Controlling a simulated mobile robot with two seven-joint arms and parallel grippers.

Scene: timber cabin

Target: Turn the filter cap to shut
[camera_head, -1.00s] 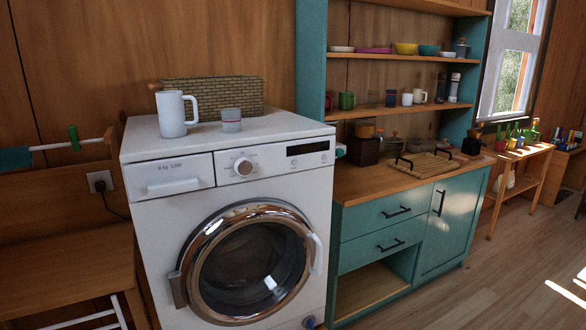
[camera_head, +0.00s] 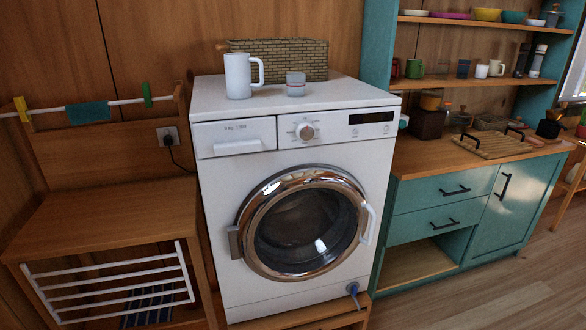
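A white washing machine (camera_head: 232,268) stands in the middle of the head view, its round glass door (camera_head: 303,222) closed. A small blue-grey cap (camera_head: 353,289) sits low at the machine's front right corner, below the door. I take it to be the filter cap. It is too small to tell which way it is turned. Neither of my grippers is in view.
A white jug (camera_head: 239,76), a small cup (camera_head: 296,84) and a woven basket (camera_head: 314,58) stand on top. A wooden bench (camera_head: 100,215) with a white rack (camera_head: 112,282) is at left, a teal cabinet (camera_head: 440,205) at right. Floor shows at lower right.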

